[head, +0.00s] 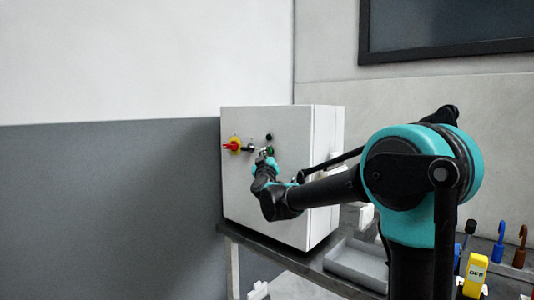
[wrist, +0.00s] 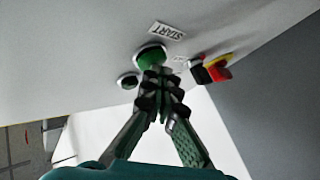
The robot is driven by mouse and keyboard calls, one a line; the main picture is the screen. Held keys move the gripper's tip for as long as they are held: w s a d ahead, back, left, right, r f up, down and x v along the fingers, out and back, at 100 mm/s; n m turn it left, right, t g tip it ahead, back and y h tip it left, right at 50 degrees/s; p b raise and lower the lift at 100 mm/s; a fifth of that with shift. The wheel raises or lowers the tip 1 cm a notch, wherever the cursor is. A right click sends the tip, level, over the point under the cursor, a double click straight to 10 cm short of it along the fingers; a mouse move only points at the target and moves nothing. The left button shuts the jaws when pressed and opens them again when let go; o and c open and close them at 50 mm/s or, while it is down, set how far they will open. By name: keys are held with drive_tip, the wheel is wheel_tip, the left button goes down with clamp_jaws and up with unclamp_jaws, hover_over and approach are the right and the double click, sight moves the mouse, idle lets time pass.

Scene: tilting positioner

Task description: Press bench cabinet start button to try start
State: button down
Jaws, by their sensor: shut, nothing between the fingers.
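The bench cabinet (head: 237,190) is a light grey box standing on a bench. Its green start button (head: 271,151) is on the front face, partly hidden by my gripper in the head view. In the wrist view, the green button (wrist: 150,56) sits in a pale ring beside an upside-down START label (wrist: 167,31). My gripper (head: 266,155) is shut and empty, pointing at the cabinet front. In the wrist view, the fingertips (wrist: 158,78) are right at the button's edge and overlap it. I cannot tell whether they touch it or whether it is pressed in.
A red and yellow rotary switch (head: 233,146) and black controls (head: 269,136) are close by on the cabinet face. A grey tray (head: 357,262) lies on the bench (head: 315,268). Blue and brown hooked items and a yellow OFF tag (head: 475,274) are at right.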

idle(0.4)
drive_tip(key=shift+s+a, duration=0.5)
drive_tip(key=shift+s, duration=0.2)
drive_tip(key=s+a, duration=0.1)
drive_tip(key=s, duration=0.1)
drive_tip(key=s+a, duration=0.2)
idle(0.4)
idle(0.5)
